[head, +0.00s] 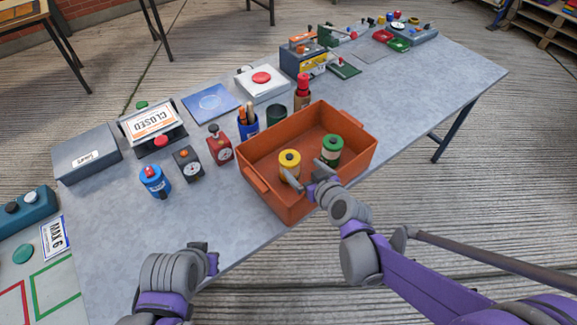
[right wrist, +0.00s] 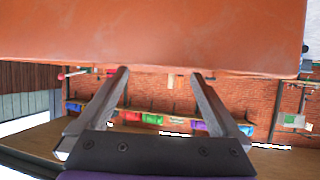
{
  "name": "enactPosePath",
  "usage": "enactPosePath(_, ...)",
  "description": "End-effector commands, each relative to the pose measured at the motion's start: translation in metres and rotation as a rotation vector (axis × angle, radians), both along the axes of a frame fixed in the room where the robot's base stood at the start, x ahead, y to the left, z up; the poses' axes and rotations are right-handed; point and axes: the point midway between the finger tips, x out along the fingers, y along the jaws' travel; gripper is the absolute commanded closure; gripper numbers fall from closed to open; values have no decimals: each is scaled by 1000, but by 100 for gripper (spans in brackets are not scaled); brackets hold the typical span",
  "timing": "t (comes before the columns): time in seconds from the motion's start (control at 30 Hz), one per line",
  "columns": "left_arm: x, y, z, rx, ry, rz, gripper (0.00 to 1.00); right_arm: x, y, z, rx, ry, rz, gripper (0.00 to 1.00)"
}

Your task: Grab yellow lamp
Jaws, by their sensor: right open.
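The yellow lamp (head: 289,158), a short cylinder with a dark hole in its top, stands in the orange-brown bin (head: 268,197) in the head view. A similar green cylinder (head: 331,145) stands to its right. My right gripper (head: 306,172) is open over the bin's near side, one finger close beside the yellow lamp in the picture; I cannot tell if they touch. In the right wrist view, the open fingers (right wrist: 161,74) are empty and the bin's orange surface (right wrist: 150,35) fills the top; the lamp is not seen there. My left gripper (head: 203,258) is at the table's near edge, its jaws unclear.
The grey table (head: 115,235) holds a blue canister (head: 155,181), a dark dial box (head: 187,164), a red one (head: 219,146) and a pen cup (head: 248,125) left of the bin. A CLOSED sign (head: 153,121) stands behind. The table's right end is mostly clear.

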Motion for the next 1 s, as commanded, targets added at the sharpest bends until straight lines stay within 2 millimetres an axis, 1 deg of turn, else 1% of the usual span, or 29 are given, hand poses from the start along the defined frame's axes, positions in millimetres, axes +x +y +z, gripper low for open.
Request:
enactPosePath(0.03,-1,0,-2,0,1,0,100,7,3,-4,1,1,0,0)
enactPosePath(0.1,-1,0,-3,0,1,0,100,13,7,-8,-1,1,1,0)
enactPosePath(0.37,-1,0,-3,0,2,0,100,28,15,-16,0,0,1,0)
enactPosePath(0.5,-1,0,-3,0,2,0,100,44,26,-26,-1,-1,2,0)
enactPosePath(0.63,-1,0,-3,0,2,0,100,57,31,-32,0,0,1,0)
enactPosePath(0.73,-1,0,-3,0,2,0,100,60,33,-34,-1,0,0,0)
enactPosePath(0.93,-1,0,-3,0,2,0,100,61,33,-34,0,0,0,0)
enactPosePath(0.97,-1,0,-3,0,2,0,100,61,33,-34,0,0,0,2)
enactPosePath(1.0,-1,0,-3,0,2,0,100,61,33,-34,0,0,0,9)
